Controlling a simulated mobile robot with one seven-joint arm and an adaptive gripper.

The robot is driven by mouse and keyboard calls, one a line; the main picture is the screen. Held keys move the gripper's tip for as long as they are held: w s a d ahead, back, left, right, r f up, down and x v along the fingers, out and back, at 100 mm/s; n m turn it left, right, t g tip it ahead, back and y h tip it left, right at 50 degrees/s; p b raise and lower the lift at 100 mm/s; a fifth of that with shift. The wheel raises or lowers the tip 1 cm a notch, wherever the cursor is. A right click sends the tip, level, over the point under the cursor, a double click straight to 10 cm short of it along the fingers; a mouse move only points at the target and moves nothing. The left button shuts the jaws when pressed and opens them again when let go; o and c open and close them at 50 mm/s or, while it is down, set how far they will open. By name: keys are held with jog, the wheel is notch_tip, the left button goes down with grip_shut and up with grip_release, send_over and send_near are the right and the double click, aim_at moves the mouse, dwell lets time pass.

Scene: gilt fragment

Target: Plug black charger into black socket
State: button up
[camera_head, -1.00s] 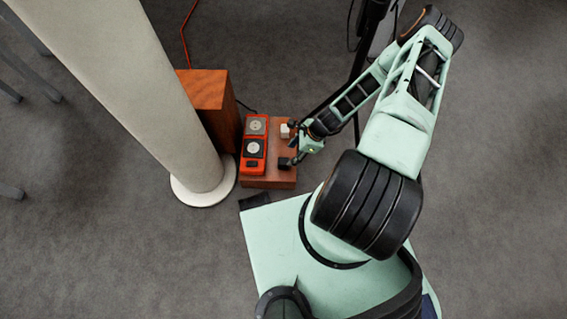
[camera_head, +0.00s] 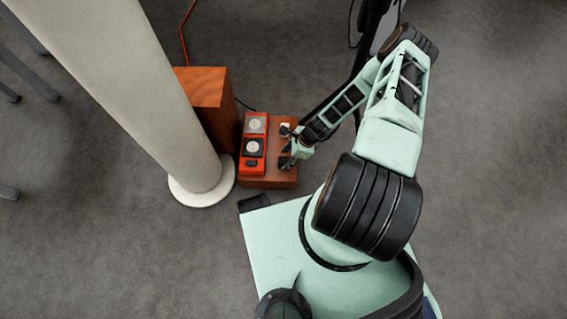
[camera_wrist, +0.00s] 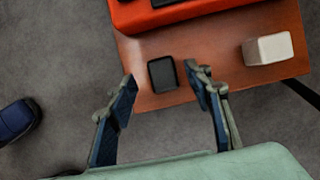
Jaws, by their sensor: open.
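The black charger (camera_wrist: 162,73) is a small dark block on the wooden block, near its edge. In the head view the black charger (camera_head: 283,162) is small and partly covered by my gripper. My gripper (camera_wrist: 160,80) is open, with one finger to each side of the black charger in the wrist view; I cannot tell whether its tips have reached the charger's height. In the wrist view only the strip's edge (camera_wrist: 190,12) shows clearly.
A white charger (camera_wrist: 268,49) stands on the wooden block (camera_wrist: 215,60), right of the black one. A taller wooden box (camera_head: 205,88) and a pale round column (camera_head: 130,80) stand left of the strip. A dark pole rises behind my arm. Grey carpet lies around.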

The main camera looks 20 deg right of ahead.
aim_at(283, 160)
jog(key=x, duration=0.1)
jog(key=b+x, duration=0.1)
jog(key=x, duration=0.1)
jog(key=shift+w+d+f, duration=0.1)
jog(key=shift+f, duration=0.2)
jog(key=shift+r, duration=0.1)
jog(key=shift+c, duration=0.4)
jog(key=c, duration=1.1)
jog(key=shift+o, duration=0.2)
jog(key=shift+r, duration=0.1)
